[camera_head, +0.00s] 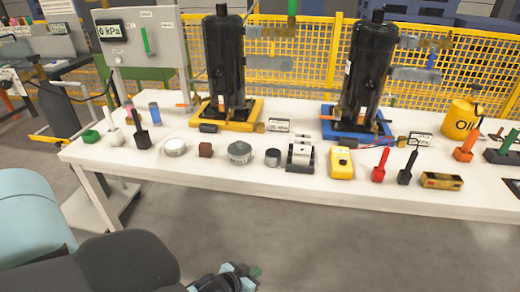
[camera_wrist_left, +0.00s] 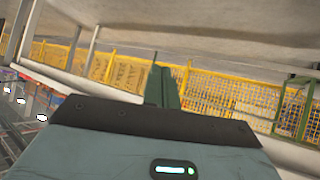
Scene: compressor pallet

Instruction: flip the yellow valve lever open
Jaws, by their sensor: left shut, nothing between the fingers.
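I cannot pick out the yellow valve lever for certain in either view. Two black compressor cylinders stand on the white table: the left one (camera_head: 224,62) on a yellow base (camera_head: 254,108), the right one (camera_head: 367,75) on a blue base (camera_head: 330,125). Small orange parts show at their feet, too small to make out. My left gripper (camera_head: 246,271) is low at the bottom of the head view, in front of the table and apart from everything on it. In the left wrist view its green fingers (camera_wrist_left: 162,88) are together and empty. My right gripper is not in view.
The white table (camera_head: 250,186) holds several tools along its front, including a yellow meter (camera_head: 341,163) and a red-handled tool (camera_head: 380,165). A yellow oil can (camera_head: 460,117) stands at right. A grey gauge panel (camera_head: 148,45) reads 0 kPa. Yellow mesh fencing (camera_head: 290,55) runs behind. Floor before the table is clear.

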